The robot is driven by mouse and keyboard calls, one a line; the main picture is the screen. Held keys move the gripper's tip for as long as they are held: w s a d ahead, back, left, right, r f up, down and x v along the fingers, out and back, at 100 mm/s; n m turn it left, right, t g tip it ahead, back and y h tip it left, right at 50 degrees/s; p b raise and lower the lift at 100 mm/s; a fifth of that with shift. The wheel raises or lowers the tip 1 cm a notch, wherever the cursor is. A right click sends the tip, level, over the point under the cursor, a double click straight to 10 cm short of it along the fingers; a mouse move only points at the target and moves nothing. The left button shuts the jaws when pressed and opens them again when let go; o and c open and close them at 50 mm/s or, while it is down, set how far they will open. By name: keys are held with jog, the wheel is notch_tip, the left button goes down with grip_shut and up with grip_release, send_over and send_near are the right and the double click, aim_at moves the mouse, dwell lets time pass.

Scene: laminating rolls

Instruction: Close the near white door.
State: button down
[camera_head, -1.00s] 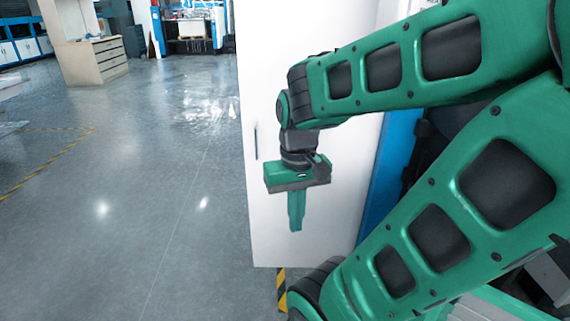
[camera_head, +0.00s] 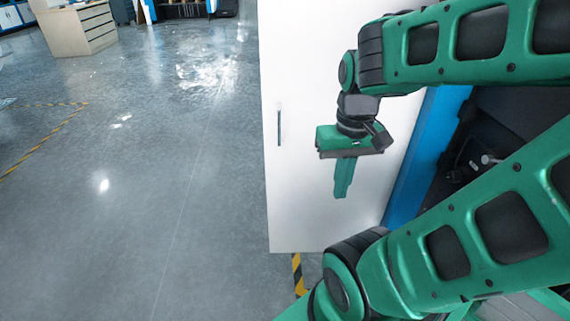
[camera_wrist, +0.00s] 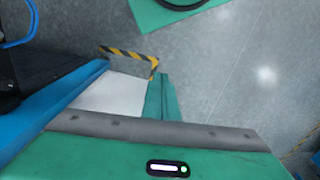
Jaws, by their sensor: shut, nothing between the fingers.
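The near white door (camera_head: 320,90) stands open in the head view, its broad face towards me. It has a dark upright handle (camera_head: 279,125) near its left edge. Its right side meets a blue cabinet frame (camera_head: 412,170). My gripper (camera_head: 342,193) points down in front of the door's face, right of the handle, with its fingers shut and empty. In the wrist view the fingers (camera_wrist: 160,97) are beside a pale panel (camera_wrist: 112,95) that looks like the door. I cannot tell whether they touch it.
Black-and-yellow tape (camera_head: 297,272) marks the floor below the door. Dark machinery (camera_head: 485,135) shows inside the opening at the right. A wooden drawer cabinet (camera_head: 75,28) stands far left. The grey floor (camera_head: 130,220) left of the door is clear.

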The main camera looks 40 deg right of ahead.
jog(key=w+d+f+n+t, duration=0.2)
jog(key=w+f+n, duration=0.25)
jog(key=w, duration=0.25)
jog(key=w+d+f+n+t, duration=0.1)
jog(key=w+d+f+n, duration=0.2)
jog(key=w+n, duration=0.3)
jog(key=n+t, duration=0.4)
jog(key=n, duration=0.1)
send_near(282, 167)
jog(key=shift+m, duration=0.25)
jog(key=f, duration=0.1)
jog(key=w+f, duration=0.1)
jog(key=a+f, duration=0.1)
jog(key=shift+w+f, duration=0.3)
jog(key=shift+f, duration=0.1)
jog(key=shift+w+d, duration=0.45)
jog(key=shift+w, duration=0.1)
